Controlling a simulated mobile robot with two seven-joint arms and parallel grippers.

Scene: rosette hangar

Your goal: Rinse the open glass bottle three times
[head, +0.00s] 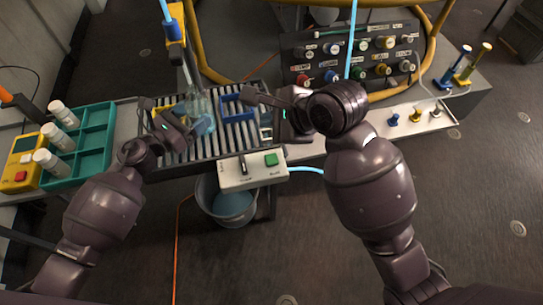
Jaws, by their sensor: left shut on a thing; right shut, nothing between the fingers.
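The glass bottle (201,104) is clear, with pale blue in its lower part. It is over the slatted drain rack (222,143), below a blue-and-yellow spout (176,38). My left gripper (186,122) is beside the bottle and shut on it, partly hiding it. I cannot tell whether the bottle touches the slats or how far it tilts. My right gripper (256,95) is shut and empty, above the right part of the rack near a blue holder (238,107).
A control box (253,169) with a lever and green button is at the rack's front. A bucket (231,203) with bluish liquid stands below. A teal tray (91,150) with white-capped bottles is left. A valve panel (352,61) is behind on the right.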

